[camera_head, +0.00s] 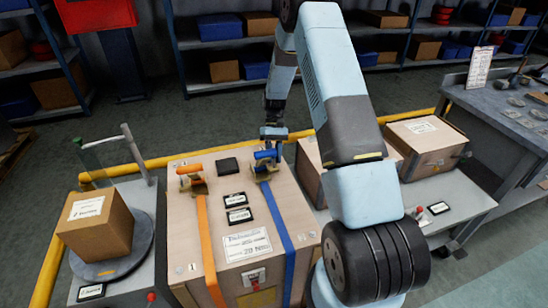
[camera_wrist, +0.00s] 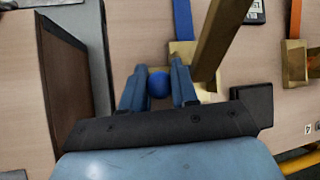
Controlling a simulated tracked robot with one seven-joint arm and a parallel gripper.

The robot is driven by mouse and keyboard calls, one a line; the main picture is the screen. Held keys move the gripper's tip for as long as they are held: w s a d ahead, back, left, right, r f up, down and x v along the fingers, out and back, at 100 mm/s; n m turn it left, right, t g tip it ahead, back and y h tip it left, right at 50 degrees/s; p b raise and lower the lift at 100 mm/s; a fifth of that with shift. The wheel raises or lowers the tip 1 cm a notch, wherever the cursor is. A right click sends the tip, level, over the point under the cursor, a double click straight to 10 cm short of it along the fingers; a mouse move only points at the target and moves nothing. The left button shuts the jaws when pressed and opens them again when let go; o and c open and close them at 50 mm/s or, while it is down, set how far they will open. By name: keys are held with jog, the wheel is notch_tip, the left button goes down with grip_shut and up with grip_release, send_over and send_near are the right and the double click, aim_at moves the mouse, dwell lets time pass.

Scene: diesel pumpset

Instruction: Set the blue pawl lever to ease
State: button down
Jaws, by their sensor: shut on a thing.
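The blue pawl lever ends in a round blue knob (camera_wrist: 159,84) in the wrist view. My gripper (camera_wrist: 159,68) has its two fingers on either side of this knob and is shut on it. The rest of the lever is hidden. A long brass-coloured handle (camera_wrist: 218,45) rises beside the fingers on the right. In the head view my gripper (camera_head: 271,133) is at the blue-strap ratchet (camera_head: 264,167) on the crate top. The blue strap (camera_head: 280,225) runs down the crate front. Lever position words are not readable.
A second ratchet (camera_head: 189,178) with an orange strap (camera_head: 208,245) sits to the left on the same wooden crate (camera_head: 180,220). Small black label plates (camera_head: 235,200) lie between the straps. A cardboard box (camera_head: 95,225) stands at left. Other wooden boxes (camera_head: 428,145) stand at right.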

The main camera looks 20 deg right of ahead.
jog(key=shift+w, duration=0.15)
jog(key=c, duration=0.9)
grip_release()
jog(key=v, duration=1.3)
jog(key=shift+w+r, duration=0.15)
jog(key=shift+w, duration=0.15)
